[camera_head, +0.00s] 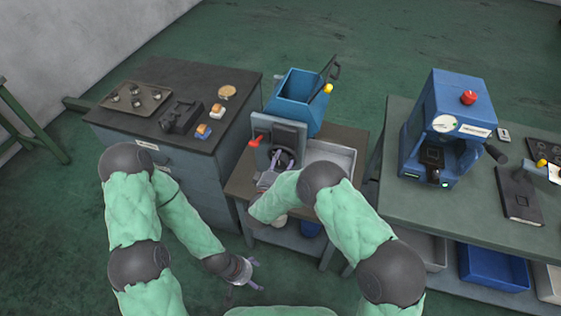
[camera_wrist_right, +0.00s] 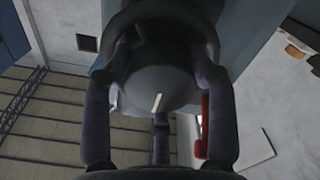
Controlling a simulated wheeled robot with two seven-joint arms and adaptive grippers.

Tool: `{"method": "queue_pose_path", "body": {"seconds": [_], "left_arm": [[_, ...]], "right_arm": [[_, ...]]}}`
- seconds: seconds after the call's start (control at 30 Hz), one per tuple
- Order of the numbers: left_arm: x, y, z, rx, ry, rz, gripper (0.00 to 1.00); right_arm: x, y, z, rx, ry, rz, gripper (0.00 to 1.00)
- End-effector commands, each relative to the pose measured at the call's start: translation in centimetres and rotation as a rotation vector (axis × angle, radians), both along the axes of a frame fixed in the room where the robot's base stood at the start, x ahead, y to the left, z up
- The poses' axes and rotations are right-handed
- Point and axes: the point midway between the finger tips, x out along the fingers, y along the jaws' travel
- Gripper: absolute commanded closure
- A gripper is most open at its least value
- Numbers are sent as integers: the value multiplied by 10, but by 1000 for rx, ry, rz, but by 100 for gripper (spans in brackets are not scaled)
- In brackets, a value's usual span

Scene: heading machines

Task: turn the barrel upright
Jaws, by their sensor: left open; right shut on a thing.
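The barrel is a dark grey round body (camera_head: 287,134) on the machine with the blue hopper, in the middle of the head view. In the right wrist view its rounded dark face (camera_wrist_right: 160,85) with a short white mark fills the space between my fingers. My right gripper (camera_head: 283,160) is shut on the barrel; my fingers and arm hide part of it. The barrel's exact tilt is hard to tell. My left gripper (camera_head: 248,272) is open and empty, low in front of the small table and apart from everything.
A red handle (camera_head: 255,142) sits left of the barrel. Behind is the blue hopper (camera_head: 294,97) with a yellow knob (camera_head: 328,88). A pale tray (camera_head: 333,154) is right of the barrel. A dark-topped cabinet (camera_head: 165,85) stands left, and a bench with a blue press (camera_head: 446,120) right.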

Motion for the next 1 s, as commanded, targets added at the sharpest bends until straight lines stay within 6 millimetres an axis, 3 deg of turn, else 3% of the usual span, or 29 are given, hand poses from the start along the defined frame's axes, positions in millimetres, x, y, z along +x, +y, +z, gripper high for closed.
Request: {"method": "queue_pose_path", "body": {"seconds": [0.27, 0.3, 0.37, 0.4, 0.77, 1.0], "left_arm": [[0, 0, 0, 0, 0, 0, 18], [0, 0, 0, 0, 0, 0, 18], [0, 0, 0, 0, 0, 0, 18], [0, 0, 0, 0, 0, 0, 18], [0, 0, 0, 0, 0, 0, 18], [0, 0, 0, 0, 0, 0, 18]], "right_arm": [[2, 1, 3, 2, -7, 1, 75], [2, 1, 3, 2, -7, 1, 39], [2, 1, 3, 2, -7, 1, 22], [1, 1, 3, 1, -6, 1, 19], [-1, 1, 1, 1, -2, 1, 19], [-29, 11, 2, 0, -2, 5, 19]]}}
